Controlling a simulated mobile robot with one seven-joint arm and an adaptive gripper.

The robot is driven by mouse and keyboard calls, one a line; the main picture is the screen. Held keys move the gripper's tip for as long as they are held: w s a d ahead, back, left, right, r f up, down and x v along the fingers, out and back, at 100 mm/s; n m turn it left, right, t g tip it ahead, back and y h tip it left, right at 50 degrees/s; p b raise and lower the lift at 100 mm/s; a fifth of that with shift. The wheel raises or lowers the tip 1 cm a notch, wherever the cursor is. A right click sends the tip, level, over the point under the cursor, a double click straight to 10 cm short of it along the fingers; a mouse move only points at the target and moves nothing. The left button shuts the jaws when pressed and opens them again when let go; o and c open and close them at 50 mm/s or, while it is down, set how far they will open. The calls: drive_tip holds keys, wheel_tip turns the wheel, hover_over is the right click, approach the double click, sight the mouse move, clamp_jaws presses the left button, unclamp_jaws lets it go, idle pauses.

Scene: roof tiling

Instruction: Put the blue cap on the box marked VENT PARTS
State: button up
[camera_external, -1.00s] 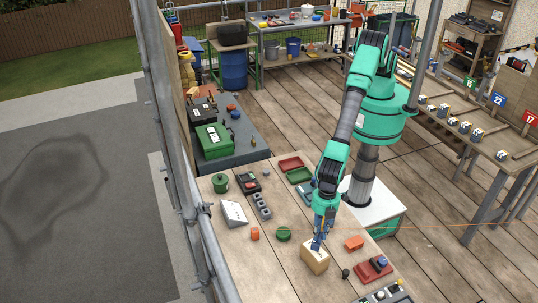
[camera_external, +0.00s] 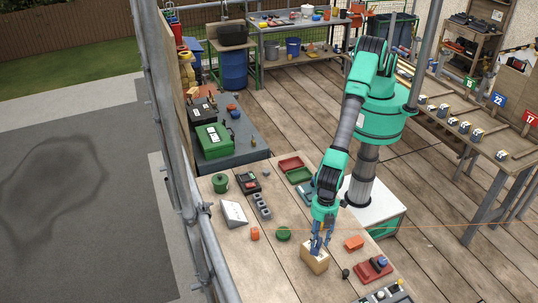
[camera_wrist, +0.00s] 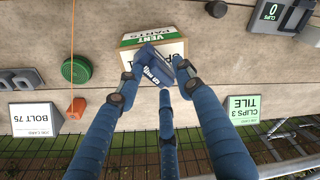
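The box marked VENT PARTS (camera_external: 314,264) is a small tan box on the near part of the workbench. The blue cap (camera_wrist: 152,66), with white lettering, lies over the box top, tilted in the picture and partly covering the label. My gripper (camera_external: 320,248) is low at the box. In the wrist view its blue fingers (camera_wrist: 158,80) are spread around the cap and look open. Whether any fingertip still touches the cap is hard to tell.
A round green lid (camera_external: 283,234) lies left of the box, and orange blocks (camera_external: 354,243) lie on both sides. Sign cards (camera_wrist: 35,118) stand on the bench. An orange line crosses the bench.

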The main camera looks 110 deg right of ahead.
drive_tip(key=shift+r, duration=0.15)
wheel_tip(320, 180, up, 12)
drive_tip(key=s+d+b, duration=0.1)
drive_tip(key=shift+d+b, duration=0.15)
drive_tip(key=shift+b, duration=0.25)
idle(0.6)
drive_tip(key=shift+s, duration=0.1)
idle(0.5)
